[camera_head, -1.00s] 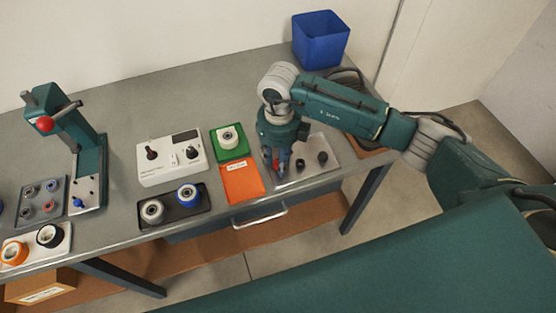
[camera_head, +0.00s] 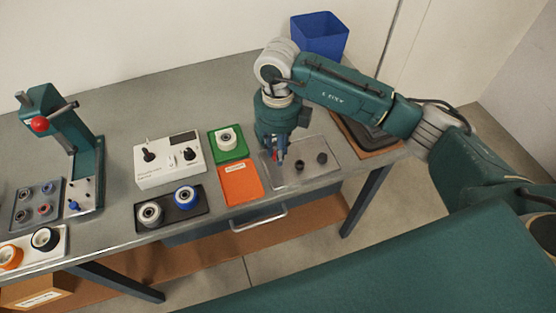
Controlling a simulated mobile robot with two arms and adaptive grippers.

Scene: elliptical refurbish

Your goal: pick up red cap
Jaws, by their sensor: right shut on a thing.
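My right gripper (camera_head: 278,160) points down over the left end of a flat grey metal tray (camera_head: 318,172) on the bench. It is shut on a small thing. A bit of red (camera_head: 282,155) shows between the fingers and looks like the red cap, mostly hidden by them. Whether it is clear of the tray is too small to tell. Two dark caps, one nearer (camera_head: 300,166) and one farther right (camera_head: 321,158), stand on the same tray to the right of the fingers. My left gripper is out of view.
Left of the gripper lie an orange tray (camera_head: 240,188) and a green tray (camera_head: 240,153) with a white roller. Farther left are a white control box (camera_head: 152,178), a black tray with two rollers and a green press (camera_head: 85,155). A blue bin (camera_head: 319,38) stands behind.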

